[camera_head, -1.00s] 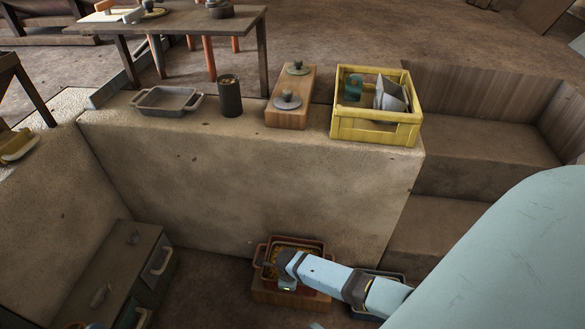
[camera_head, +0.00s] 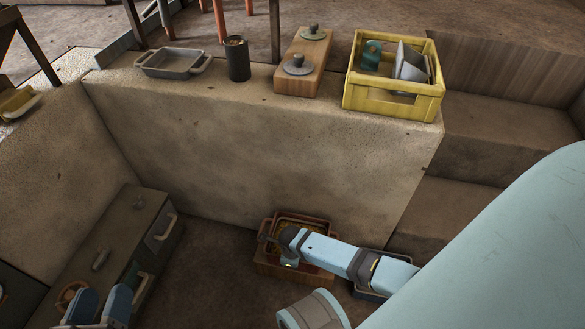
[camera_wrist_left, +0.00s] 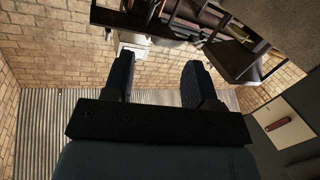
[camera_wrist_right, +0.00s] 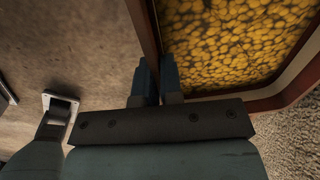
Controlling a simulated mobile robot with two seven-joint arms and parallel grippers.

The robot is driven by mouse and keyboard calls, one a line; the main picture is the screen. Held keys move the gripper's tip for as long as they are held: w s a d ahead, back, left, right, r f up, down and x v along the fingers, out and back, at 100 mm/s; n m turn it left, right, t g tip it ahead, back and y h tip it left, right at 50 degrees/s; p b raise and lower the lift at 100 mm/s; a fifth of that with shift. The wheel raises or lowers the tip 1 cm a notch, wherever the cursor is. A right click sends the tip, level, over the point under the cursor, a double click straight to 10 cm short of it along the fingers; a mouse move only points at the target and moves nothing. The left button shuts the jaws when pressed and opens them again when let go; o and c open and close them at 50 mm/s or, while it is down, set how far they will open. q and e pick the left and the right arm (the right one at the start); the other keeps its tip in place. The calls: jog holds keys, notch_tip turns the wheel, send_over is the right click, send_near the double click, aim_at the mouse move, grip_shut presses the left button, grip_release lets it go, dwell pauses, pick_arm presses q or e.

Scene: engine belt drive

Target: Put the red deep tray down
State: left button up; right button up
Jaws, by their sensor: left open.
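The red deep tray (camera_head: 305,217) is on the floor side at the foot of the pale stone wall in the head view, with yellow contents inside. My right gripper (camera_head: 285,252) is at its near left side, and the arm hides part of the tray. In the right wrist view, the fingers (camera_wrist_right: 154,80) are close together with the tray's wall (camera_wrist_right: 143,25) between them. Whether the tray's underside touches what is beneath it cannot be told. My left gripper (camera_head: 100,302) is open and empty at the bottom left, above a dark cabinet; its spread fingers show in the left wrist view (camera_wrist_left: 160,75).
A dark cabinet (camera_head: 120,235) with handles stands at left. A dark bluish tray (camera_head: 368,291) lies partly under my right arm. On the wall top (camera_head: 270,115) are a grey tray (camera_head: 172,62), a dark cup (camera_head: 237,60), a wooden block (camera_head: 303,62) and a yellow crate (camera_head: 393,100).

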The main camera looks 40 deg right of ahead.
jog(key=o, duration=0.3)
jog(key=shift+r, duration=0.25)
pick_arm(q)
notch_tip(320, 180, up, 9)
jog(key=t+p, duration=0.4)
jog(key=p, duration=0.2)
jog(key=shift+s+a+r+n, duration=0.15)
jog(key=shift+a+r+n, duration=0.05)
jog(key=shift+a+n, duration=0.2)
pick_arm(e)
notch_tip(320, 180, up, 12)
jog(key=shift+s+a, duration=0.2)
jog(key=shift+a, duration=0.05)
jog(key=shift+f, duration=0.1)
